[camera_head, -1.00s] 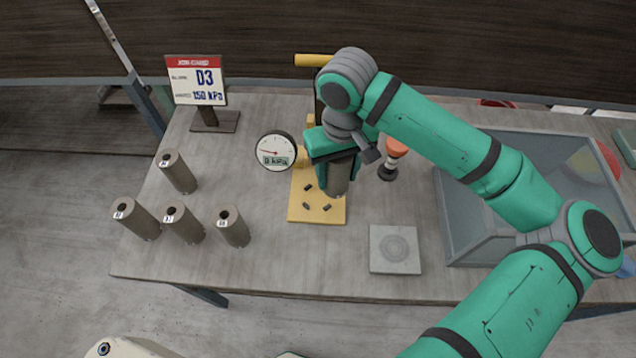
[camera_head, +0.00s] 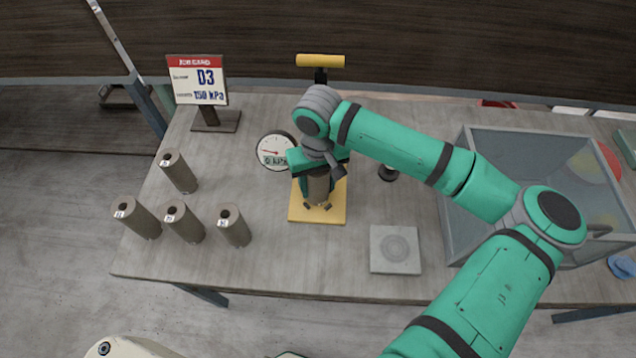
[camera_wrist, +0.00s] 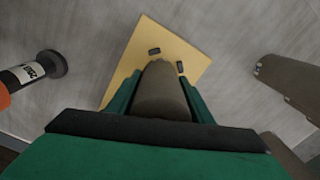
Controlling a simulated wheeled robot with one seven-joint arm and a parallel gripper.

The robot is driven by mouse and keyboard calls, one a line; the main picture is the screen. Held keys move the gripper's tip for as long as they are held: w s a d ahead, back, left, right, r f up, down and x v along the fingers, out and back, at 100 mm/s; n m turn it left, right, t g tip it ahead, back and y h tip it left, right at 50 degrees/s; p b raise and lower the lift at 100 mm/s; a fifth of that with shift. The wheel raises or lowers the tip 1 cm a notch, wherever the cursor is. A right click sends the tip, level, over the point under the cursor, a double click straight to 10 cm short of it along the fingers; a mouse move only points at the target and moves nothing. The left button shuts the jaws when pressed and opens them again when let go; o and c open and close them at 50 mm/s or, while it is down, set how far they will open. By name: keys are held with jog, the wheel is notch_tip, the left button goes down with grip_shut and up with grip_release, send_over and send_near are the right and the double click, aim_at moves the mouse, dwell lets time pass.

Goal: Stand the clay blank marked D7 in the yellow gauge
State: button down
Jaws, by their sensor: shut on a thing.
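My gripper (camera_head: 318,172) is shut on a grey-brown clay blank (camera_head: 318,188), upright over the middle of the yellow gauge's base plate (camera_head: 335,210). The held blank also shows between the green fingers in the wrist view (camera_wrist: 161,92). Its label is hidden, and I cannot tell whether its foot touches the plate. Small dark pegs (camera_wrist: 154,51) stand on the plate beside it. The gauge's yellow T-handle (camera_head: 320,61) is behind my wrist, and its round dial (camera_head: 276,151) reads 0 kPa.
Several other clay blanks (camera_head: 185,223) stand at the left, labels too small to read surely. A job card (camera_head: 197,80) reads D3, 150 kPa. A grey square slab (camera_head: 395,250) lies front right. A clear-walled bin (camera_head: 470,210) stands at right. A dark-based object (camera_head: 388,173) stands near the gauge.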

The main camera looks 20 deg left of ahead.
jog(key=shift+f, duration=0.2)
jog(key=c, duration=0.9)
grip_release()
notch_tip(320, 180, up, 12)
jog(key=shift+r, duration=0.2)
